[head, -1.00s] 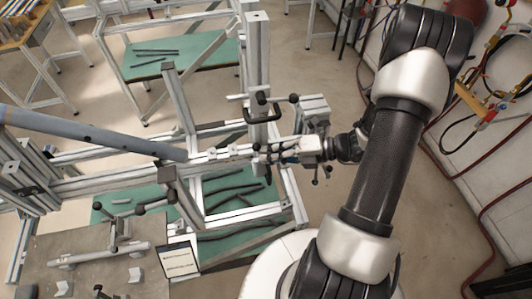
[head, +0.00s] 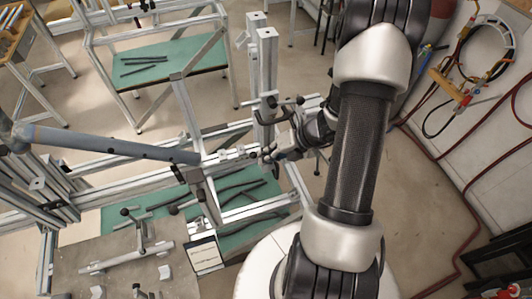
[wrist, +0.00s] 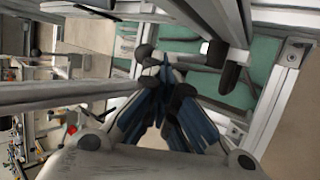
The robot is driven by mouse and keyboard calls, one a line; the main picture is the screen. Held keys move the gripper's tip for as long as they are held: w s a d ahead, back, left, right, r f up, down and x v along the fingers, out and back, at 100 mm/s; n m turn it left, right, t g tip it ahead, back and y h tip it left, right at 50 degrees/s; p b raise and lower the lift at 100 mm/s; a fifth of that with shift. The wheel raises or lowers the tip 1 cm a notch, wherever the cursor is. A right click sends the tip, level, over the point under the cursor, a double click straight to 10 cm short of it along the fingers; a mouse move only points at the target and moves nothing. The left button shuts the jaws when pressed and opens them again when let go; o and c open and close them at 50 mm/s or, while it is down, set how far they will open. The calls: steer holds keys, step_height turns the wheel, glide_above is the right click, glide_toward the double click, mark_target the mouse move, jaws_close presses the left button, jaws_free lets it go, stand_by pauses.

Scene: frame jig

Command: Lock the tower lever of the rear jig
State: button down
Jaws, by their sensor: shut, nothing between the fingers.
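The jig's tower (head: 267,85) is a pair of aluminium uprights right of centre in the head view. A dark lever with black knobs (head: 284,104) crosses the tower low down, just above my gripper. I cannot tell from these frames whether it is locked. My gripper (head: 268,154) is at the right end of the jig's horizontal rail, just below the lever. In the wrist view my gripper (wrist: 163,70) has its blue-padded fingers closed together at the tips, with nothing held. Contact with the jig cannot be judged.
A blue-grey tube (head: 110,145) lies along the jig at left. Black parts lie on a green shelf (head: 235,235) below. A grey worktable (head: 85,265) with clamps and a small sign (head: 205,255) stands in front.

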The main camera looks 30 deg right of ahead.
steer(key=shift+w+a+f+b, duration=0.25)
steer(key=shift+a+f+b, duration=0.1)
steer(key=shift+a+f, duration=0.55)
steer(key=shift+f, duration=0.1)
stand_by(0.3)
steer(key=v, duration=1.2)
steer(key=shift+w, duration=0.1)
